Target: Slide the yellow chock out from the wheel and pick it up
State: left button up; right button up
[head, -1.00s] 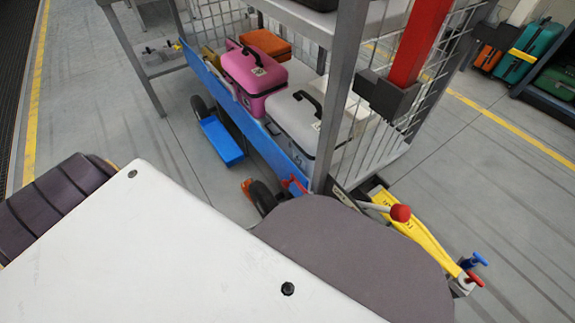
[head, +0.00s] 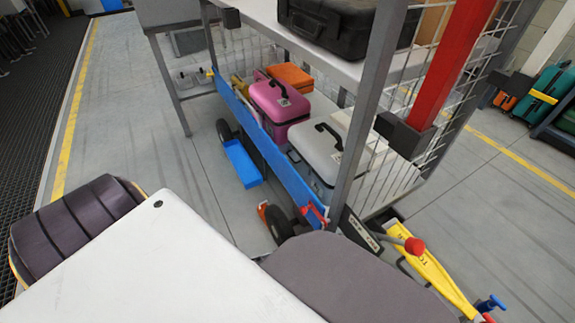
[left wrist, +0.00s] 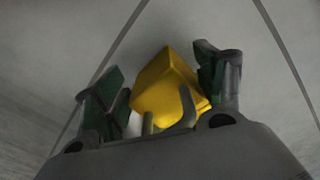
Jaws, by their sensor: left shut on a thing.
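The yellow chock (left wrist: 165,90) is a wedge-like block between the two dark green-padded fingers of my left gripper (left wrist: 160,88), which is shut on it. Grey floor lies behind the chock in the left wrist view, and no wheel shows there. I cannot tell its height above the floor. In the head view, the cart has a dark wheel (head: 278,223) near its front corner, with an orange part beside it, and another wheel (head: 224,129) farther back. The chock and both grippers are out of the head view.
The cart's blue rail (head: 262,125) holds in a pink case (head: 279,104) and a white case (head: 322,152). A blue step-like plate (head: 242,163) sits low beside the cart. A yellow tow bar (head: 435,272) juts out at right. Floor left of the cart is clear.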

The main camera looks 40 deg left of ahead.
pick_arm(q)
jog(key=shift+s+a+f, duration=0.15)
jog(key=shift+s+a, duration=0.05)
jog(key=shift+s, duration=0.25)
jog(key=shift+s+a+f, duration=0.1)
jog(key=shift+s+a, duration=0.05)
jog(key=shift+s, duration=0.3)
jog(key=o, duration=1.5)
jog(key=shift+w, duration=0.1)
jog(key=shift+o, duration=0.2)
jog(key=shift+w+d, duration=0.1)
jog(key=shift+w, duration=0.05)
jog(key=shift+w+r, duration=0.1)
jog(key=shift+r, duration=0.2)
jog(key=shift+r, duration=0.15)
notch_tip(320, 180, up, 11)
